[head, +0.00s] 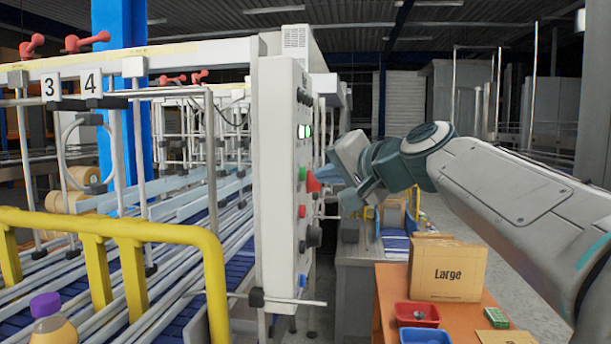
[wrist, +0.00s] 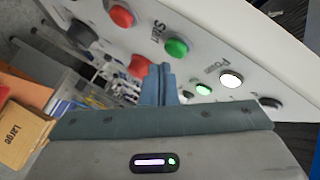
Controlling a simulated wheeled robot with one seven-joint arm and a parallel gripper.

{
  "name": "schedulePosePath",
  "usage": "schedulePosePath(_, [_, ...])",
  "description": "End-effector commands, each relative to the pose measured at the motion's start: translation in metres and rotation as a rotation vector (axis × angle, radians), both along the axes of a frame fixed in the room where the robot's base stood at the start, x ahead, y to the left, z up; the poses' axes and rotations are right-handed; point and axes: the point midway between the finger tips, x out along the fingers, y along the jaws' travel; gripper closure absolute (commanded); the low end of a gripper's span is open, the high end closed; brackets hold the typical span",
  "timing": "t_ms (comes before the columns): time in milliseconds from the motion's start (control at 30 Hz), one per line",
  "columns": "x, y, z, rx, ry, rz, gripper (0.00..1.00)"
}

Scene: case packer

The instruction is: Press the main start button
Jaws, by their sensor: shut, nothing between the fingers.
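The green button (wrist: 176,47) sits on the white control panel (head: 285,230), with the word "Start" printed beside it in the wrist view. It also shows in the head view (head: 302,174) on the panel's narrow face. My gripper (wrist: 163,68) is shut and empty. Its fingertips appear just below the green button in the wrist view. In the head view my gripper (head: 329,175) is to the right of the panel face, close to the red knob. I cannot tell whether the fingertips touch anything.
A projecting red knob (wrist: 139,65) is close beside the fingers. A flat red button (wrist: 122,16), a black knob (wrist: 82,33) and lit lamps (wrist: 231,79) are also on the panel. An orange table (head: 391,290) with a "Large" box (head: 447,268) stands below my arm.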

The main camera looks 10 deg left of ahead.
Motion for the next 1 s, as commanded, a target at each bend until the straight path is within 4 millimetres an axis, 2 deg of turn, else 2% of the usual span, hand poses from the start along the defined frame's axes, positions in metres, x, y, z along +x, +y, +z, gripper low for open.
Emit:
schedulePosePath(533, [-0.001,-0.047,-0.001,0.002,0.0,-0.002,1.0])
schedulePosePath(1000, [-0.002,-0.05,0.0,0.0,0.0,0.0,1.0])
